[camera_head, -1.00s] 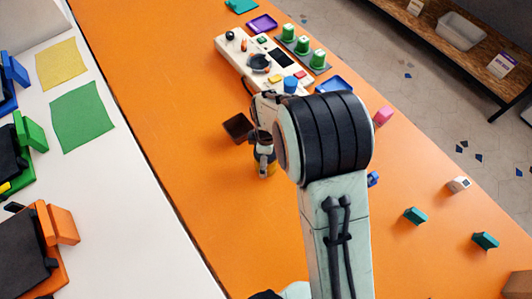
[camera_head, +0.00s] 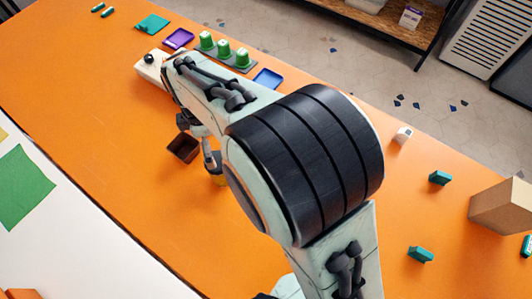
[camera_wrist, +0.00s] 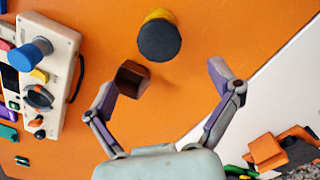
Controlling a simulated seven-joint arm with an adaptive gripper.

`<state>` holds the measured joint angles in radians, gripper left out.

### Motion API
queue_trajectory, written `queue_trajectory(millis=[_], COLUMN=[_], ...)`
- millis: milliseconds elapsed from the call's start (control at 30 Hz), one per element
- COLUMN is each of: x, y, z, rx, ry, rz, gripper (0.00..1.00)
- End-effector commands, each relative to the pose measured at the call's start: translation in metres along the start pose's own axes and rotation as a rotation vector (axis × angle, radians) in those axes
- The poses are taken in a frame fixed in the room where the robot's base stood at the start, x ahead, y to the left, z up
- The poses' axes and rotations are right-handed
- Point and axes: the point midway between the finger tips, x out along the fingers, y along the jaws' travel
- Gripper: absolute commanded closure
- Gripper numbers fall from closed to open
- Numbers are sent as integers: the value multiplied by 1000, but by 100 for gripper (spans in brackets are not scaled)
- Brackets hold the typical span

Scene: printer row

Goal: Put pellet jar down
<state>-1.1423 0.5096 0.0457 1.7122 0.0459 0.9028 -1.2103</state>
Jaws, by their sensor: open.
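The pellet jar, a yellow jar with a dark round lid (camera_wrist: 159,40), stands upright on the orange table in the wrist view, beyond my fingertips and apart from them.
A small dark brown open box (camera_wrist: 132,80) is beside my left finger. A cream control panel (camera_wrist: 45,70) with knobs is at the left. Green-topped pieces (camera_head: 223,48) and a blue tray (camera_head: 267,79) stand at the back. A cardboard box (camera_head: 503,207) is at right.

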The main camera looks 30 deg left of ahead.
Motion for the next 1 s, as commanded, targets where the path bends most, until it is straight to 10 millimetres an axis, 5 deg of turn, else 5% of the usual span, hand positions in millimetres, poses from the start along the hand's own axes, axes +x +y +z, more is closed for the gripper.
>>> queue_trajectory(millis=[167,267,300,400,533,600,733,1000], x=[-4,-25,-37,-68,-90,-93,-89,-83], y=[0,-8,-16,-62,-149,-193,-247,-273], z=[10,54,83,159,222,235,235,228], rx=[41,235,369,797,1386,1665,2043,2257], ry=[0,3,4,10,22,30,44,52], rz=[1,1,2,-4,-17,-25,-37,-50], gripper=[10,10,10,10,10,10,10,10])
